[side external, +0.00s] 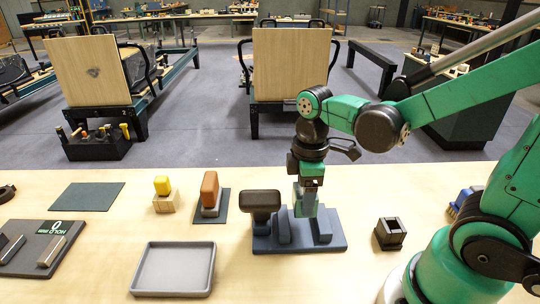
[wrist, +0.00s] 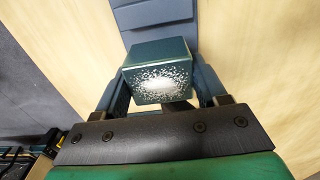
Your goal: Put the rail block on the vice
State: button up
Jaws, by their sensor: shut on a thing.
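The rail block (wrist: 160,72) is a dark teal block with a white speckled worn patch on the face toward the wrist camera. My gripper (side external: 307,207) is shut on it, with one finger on each side in the wrist view. The vice (side external: 330,243) is a slate-blue base with raised jaws on the bench; part of it shows beyond the block in the wrist view (wrist: 155,18). My gripper points down over the vice, with the block low between its jaws. The fingers hide much of the block in the side view. I cannot tell whether it touches the vice.
A dark knob-like piece (side external: 262,202) stands at the vice's left end. A small black open holder (side external: 390,233) is to the right. Left are an orange-brown block (side external: 210,189), a yellow-topped block (side external: 162,186) and a grey tray (side external: 173,269). Bare bench surrounds the vice.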

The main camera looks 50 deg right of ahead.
jog(key=shift+f, duration=2.35)
jog(key=o, duration=1.3)
jog(key=shift+f, duration=0.15)
jog(key=shift+o, duration=0.2)
notch_tip(320, 180, up, 12)
jog(key=shift+r, duration=0.15)
